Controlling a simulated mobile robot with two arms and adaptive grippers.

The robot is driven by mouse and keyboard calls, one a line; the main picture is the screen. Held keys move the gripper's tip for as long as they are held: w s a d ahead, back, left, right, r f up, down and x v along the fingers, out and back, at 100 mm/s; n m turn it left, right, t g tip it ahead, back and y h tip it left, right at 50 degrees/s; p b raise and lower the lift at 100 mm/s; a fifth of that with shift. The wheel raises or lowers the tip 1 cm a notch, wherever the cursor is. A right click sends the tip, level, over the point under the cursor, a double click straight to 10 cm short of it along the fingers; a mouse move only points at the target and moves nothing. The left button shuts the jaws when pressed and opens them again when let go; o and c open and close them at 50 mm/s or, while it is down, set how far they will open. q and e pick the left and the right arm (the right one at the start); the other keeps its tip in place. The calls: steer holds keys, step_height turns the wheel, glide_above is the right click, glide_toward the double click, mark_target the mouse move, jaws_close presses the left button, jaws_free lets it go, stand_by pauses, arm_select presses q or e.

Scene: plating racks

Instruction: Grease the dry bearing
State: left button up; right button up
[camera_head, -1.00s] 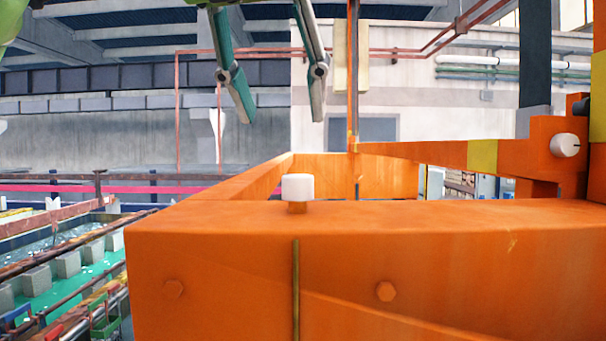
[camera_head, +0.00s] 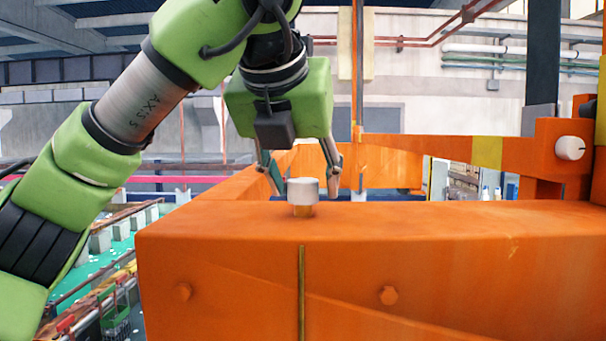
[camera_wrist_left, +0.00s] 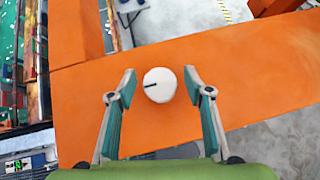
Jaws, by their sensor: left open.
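A white round cap (camera_head: 303,191) stands on a short brass-coloured stem on top of the orange beam (camera_head: 420,222). In the left wrist view the cap (camera_wrist_left: 160,85) has a dark line on its top, pointing left. My left gripper (camera_head: 308,197) is open and points down, its fingers at either side of the cap. In the left wrist view my left gripper (camera_wrist_left: 160,82) has clear gaps between both fingertips and the cap. Nothing is in its grip. My right gripper is not in view. I cannot tell whether this cap belongs to the dry bearing.
A second white knob (camera_head: 570,148) sits on an orange bracket at the right. A thin yellowish line (camera_head: 301,295) runs down the beam's front face between two bolts. Plating tanks (camera_head: 110,240) with green liquid lie at the lower left. The beam top right of the cap is clear.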

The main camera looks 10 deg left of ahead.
arm_select(q)
steer(key=shift+w+f, duration=0.15)
steer(key=shift+w, duration=0.05)
steer(key=shift+s, duration=0.1)
steer(key=c, duration=1.1)
steer(key=shift+m, duration=0.3)
